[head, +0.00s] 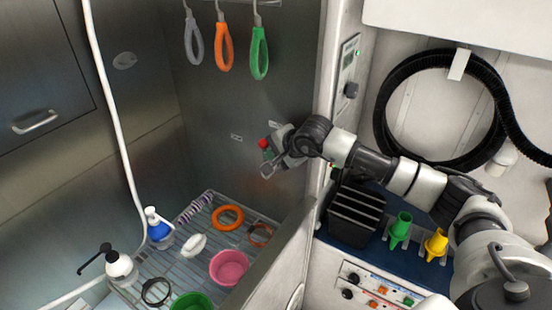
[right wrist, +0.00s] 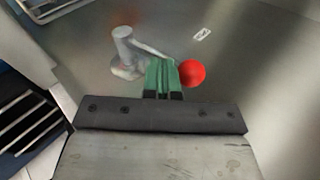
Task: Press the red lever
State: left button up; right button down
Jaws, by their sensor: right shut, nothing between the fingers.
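The red lever's round red knob (head: 263,143) shows in the head view on the tub's back wall, right at my right gripper (head: 268,158). In the right wrist view the red knob (right wrist: 192,74) sits just right of the green fingertips of my right gripper (right wrist: 162,78). A thin grey arm runs from the knob to a grey valve body (right wrist: 126,52) on the left, passing behind the fingertips. My right gripper is shut and empty. I cannot tell whether the fingertips touch the lever. My left gripper is in neither view.
The tub's grated floor holds a pink bowl (head: 229,267), an orange ring (head: 228,217) and a blue bottle (head: 158,229). Grooming loops hang above, the green one (head: 259,53) nearest. The tub's right wall (head: 273,262) and a black rack (head: 354,214) lie below my right arm.

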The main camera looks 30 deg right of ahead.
aim_at(261, 143)
jog(key=shift+w+a+b, duration=0.35)
jog(key=shift+w+b, duration=0.2)
jog(key=shift+b, duration=0.1)
jog(key=shift+w+a+r, duration=0.2)
jog(key=shift+w, duration=0.2)
jog(key=w+g+h, duration=0.1)
jog(key=a+g, duration=0.1)
jog(key=g, duration=0.1)
jog(key=shift+w+a+h, duration=0.1)
jog(key=shift+w+h, duration=0.3)
jog(key=w+f+b, duration=0.1)
jog(key=b, duration=0.1)
jog(key=w+a+f+g+b, duration=0.1)
jog(key=w+a+f+g+h+b, duration=0.1)
jog(key=w+b, duration=0.1)
jog(key=shift+a+f+n+b, duration=0.1)
jog(key=shift+a+n+b, duration=0.05)
jog(key=shift+n+b, duration=0.15)
jog(key=shift+r, duration=0.2)
